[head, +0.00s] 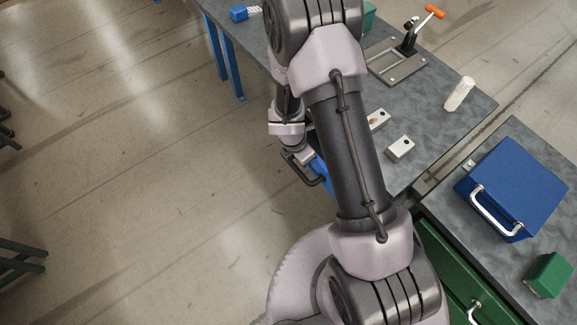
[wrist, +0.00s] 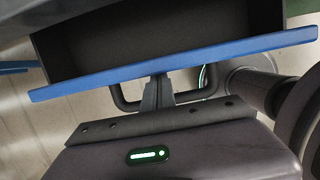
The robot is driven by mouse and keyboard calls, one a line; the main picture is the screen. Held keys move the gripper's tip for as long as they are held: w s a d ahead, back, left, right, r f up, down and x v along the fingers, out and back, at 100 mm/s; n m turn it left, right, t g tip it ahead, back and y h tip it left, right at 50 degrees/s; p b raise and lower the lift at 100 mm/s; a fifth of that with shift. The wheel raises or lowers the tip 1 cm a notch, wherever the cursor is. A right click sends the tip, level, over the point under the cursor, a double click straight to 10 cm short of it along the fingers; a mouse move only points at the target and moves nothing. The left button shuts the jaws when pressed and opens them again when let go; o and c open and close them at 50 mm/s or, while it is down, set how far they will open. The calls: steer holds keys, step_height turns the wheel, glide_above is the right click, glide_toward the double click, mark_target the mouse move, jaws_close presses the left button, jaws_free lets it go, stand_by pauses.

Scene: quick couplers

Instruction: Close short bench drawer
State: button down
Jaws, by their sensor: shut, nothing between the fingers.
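The short bench drawer has a blue front (wrist: 180,66) and a black loop handle (wrist: 205,88). It stands open, and its dark empty-looking inside (wrist: 150,35) shows in the wrist view. In the head view, part of the blue front (head: 319,172) and the handle (head: 301,172) stick out left of the bench, partly behind my arm. My gripper (wrist: 158,82) is shut and empty, its fingers at the middle of the front, between the handle's two ends. I cannot tell whether the fingertips touch. In the head view my fingertips are hidden.
The grey bench top (head: 455,125) holds metal blocks (head: 400,148), a white bottle (head: 459,94) and an orange-handled clamp (head: 410,38). A second bench at right carries a blue case (head: 520,185) and green block (head: 548,275), above green drawers (head: 450,268).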

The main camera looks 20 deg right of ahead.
steer(key=shift+w+d+p, duration=0.15)
steer(key=shift+w+d, duration=0.1)
steer(key=shift+d, duration=0.4)
steer(key=shift+w+d+p, duration=0.15)
steer(key=shift+w+d, duration=0.1)
steer(key=shift+d, duration=0.4)
steer(key=shift+w+d+p, duration=0.15)
steer(key=shift+w+d, duration=0.1)
steer(key=shift+d, duration=0.4)
